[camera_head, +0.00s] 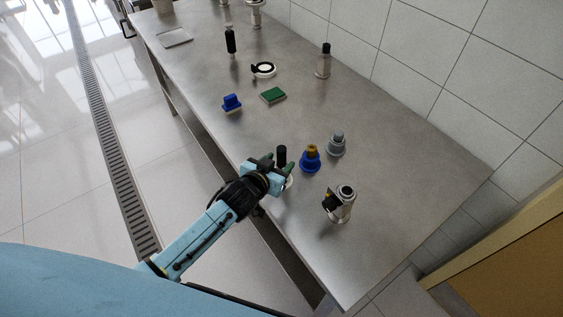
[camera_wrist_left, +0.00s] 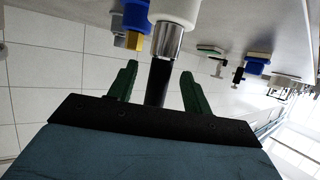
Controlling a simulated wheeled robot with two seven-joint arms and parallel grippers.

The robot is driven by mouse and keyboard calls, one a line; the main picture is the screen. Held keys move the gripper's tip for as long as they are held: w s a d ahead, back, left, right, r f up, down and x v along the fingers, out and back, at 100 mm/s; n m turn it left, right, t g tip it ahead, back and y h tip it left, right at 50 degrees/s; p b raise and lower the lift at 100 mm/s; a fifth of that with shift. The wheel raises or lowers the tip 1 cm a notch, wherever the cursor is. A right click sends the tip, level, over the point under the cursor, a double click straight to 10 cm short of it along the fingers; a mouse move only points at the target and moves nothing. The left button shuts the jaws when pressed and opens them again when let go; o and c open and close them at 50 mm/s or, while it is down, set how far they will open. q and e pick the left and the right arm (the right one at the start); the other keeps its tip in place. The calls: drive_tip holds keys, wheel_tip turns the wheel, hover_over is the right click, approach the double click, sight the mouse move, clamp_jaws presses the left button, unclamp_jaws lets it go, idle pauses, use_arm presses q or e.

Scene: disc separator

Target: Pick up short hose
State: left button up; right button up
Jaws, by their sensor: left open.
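A short black hose (camera_head: 281,152) stands upright on the table in the head view, with a white base below it. In the left wrist view the hose (camera_wrist_left: 157,84) has a shiny metal collar and a white end piece. My left gripper (camera_head: 279,166) is open, with its green fingers on either side of the hose. In the wrist view a gap shows between the hose and each finger (camera_wrist_left: 158,72). The gripper hides part of the hose's lower end in the head view. My right gripper is not in view.
On the grey table (camera_head: 400,130), a blue fitting with a brass top (camera_head: 310,160) and a grey fitting (camera_head: 336,145) stand right of the hose. A metal fitting (camera_head: 342,205) stands nearer the front.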

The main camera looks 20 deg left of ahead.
use_arm(q)
drive_tip(key=shift+x, duration=1.2)
drive_tip(key=shift+c, duration=0.2)
